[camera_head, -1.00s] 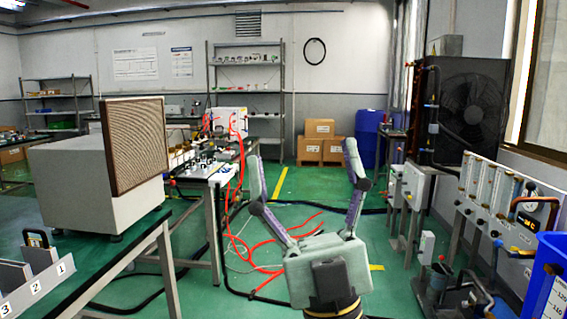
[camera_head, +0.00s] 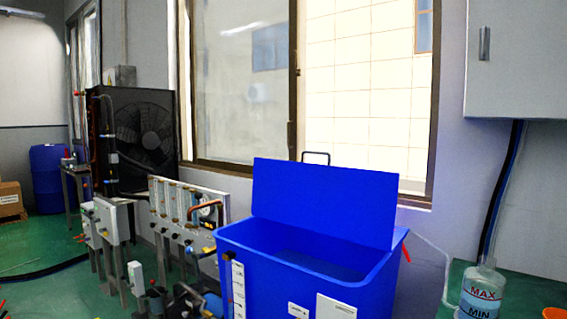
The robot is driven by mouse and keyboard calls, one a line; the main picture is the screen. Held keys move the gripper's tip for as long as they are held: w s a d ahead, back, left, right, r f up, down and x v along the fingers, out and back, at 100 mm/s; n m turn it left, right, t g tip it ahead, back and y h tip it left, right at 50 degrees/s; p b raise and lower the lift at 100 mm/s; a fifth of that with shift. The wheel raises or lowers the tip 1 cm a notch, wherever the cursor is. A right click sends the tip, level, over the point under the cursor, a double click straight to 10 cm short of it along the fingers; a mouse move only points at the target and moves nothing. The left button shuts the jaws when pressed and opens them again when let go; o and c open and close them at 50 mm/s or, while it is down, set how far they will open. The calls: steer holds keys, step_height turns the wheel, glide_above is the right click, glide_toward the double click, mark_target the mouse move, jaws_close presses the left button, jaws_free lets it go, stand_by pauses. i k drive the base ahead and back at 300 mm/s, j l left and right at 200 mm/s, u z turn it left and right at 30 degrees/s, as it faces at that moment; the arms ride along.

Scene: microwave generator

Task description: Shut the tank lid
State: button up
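A blue tank (camera_head: 262,270) stands in the lower middle of the head view, with white labels on its front wall. Its blue lid (camera_head: 325,200) is open, standing up along the tank's back edge and leaning slightly back. A dark handle (camera_head: 316,156) sticks up above the lid's top edge. The tank's inside shows as dark blue, and its bottom is not clearly seen. My gripper is not in view, so its place relative to the lid cannot be told.
A panel with gauges and pipes (camera_head: 188,205) stands left of the tank, with a large dark fan unit (camera_head: 140,130) behind it. A bottle marked MAX and MIN (camera_head: 481,290) stands on a green surface at the right. Green floor (camera_head: 40,290) shows at the far left.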

mark_target(359, 206)
steer(key=i+j+z, duration=0.15)
steer(key=i+j, duration=0.15)
steer(key=i+j+z, duration=0.1)
steer(key=i+j, duration=0.2)
steer(key=i+j+z, duration=0.15)
steer(key=j, duration=0.3)
steer(key=i+j+z, duration=0.1)
steer(key=i+j, duration=0.25)
steer(key=i+j+z, duration=0.15)
steer(key=j, duration=0.3)
steer(key=i+j+z, duration=0.1)
steer(key=i, duration=0.3)
steer(key=i+j, duration=0.35)
steer(key=i+l+z, duration=0.05)
